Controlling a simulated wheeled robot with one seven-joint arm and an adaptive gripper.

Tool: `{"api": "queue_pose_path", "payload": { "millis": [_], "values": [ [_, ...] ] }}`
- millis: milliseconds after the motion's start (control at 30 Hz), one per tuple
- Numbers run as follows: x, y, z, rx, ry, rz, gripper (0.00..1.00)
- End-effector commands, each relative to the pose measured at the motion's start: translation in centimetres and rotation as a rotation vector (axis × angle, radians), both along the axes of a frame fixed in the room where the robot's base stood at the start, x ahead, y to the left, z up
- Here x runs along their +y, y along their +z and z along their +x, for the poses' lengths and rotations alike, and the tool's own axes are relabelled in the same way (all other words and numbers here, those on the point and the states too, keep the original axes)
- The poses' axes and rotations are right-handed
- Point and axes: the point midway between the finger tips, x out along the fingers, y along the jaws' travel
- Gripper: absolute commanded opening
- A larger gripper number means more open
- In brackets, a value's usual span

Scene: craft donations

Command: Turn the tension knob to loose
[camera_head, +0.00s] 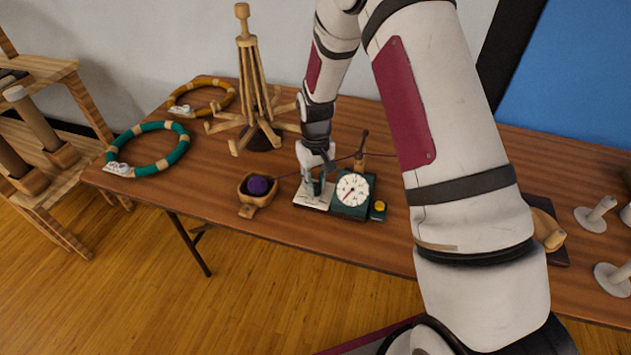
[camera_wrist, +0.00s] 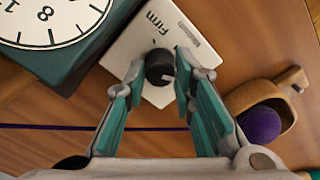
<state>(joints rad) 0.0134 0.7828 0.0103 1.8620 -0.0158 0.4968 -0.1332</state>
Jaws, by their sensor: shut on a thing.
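The tension knob (camera_wrist: 159,69) is black and round with a pale pointer mark. It stands on a white plate (camera_wrist: 152,38), which shows in the head view (camera_head: 310,201) at the table's front. The word "Firm" is printed on the plate above the knob in the wrist view. The pointer mark faces the right side of the knob there. No "loose" label is readable. My gripper (camera_head: 316,188) points down over the plate. In the wrist view its teal-padded fingers (camera_wrist: 162,76) are shut on the knob, one on each side.
A green box with a white dial (camera_head: 353,188) and yellow button (camera_head: 379,206) stands right beside the plate. A wooden bowl (camera_head: 246,198) holds purple yarn (camera_head: 258,185) on the left; its strand crosses near my gripper. A wooden yarn stand (camera_head: 250,85) and two hoops stand farther back left.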

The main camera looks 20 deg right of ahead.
Motion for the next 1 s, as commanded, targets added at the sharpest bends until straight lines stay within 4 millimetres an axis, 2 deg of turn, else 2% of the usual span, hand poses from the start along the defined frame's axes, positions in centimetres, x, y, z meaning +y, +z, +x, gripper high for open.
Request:
{"api": "queue_pose_path", "payload": {
  "millis": [100,133,200,233,533,633,767,1000],
  "values": [
    [0.1,-0.1,-0.1,0.001,0.000,0.001,0.00],
    [0.1,-0.1,-0.1,0.001,0.000,0.001,0.26],
    [0.1,-0.1,-0.1,0.001,0.000,0.001,0.42],
    [0.1,-0.1,0.0,0.001,0.000,0.001,0.45],
    [0.0,0.1,0.0,0.000,0.001,0.000,0.45],
    [0.0,0.8,0.1,-0.002,0.001,0.000,0.45],
    [0.0,2.7,0.1,-0.004,0.001,0.001,0.45],
    [0.1,7.6,0.1,-0.004,0.001,0.001,0.45]
  ]
}}
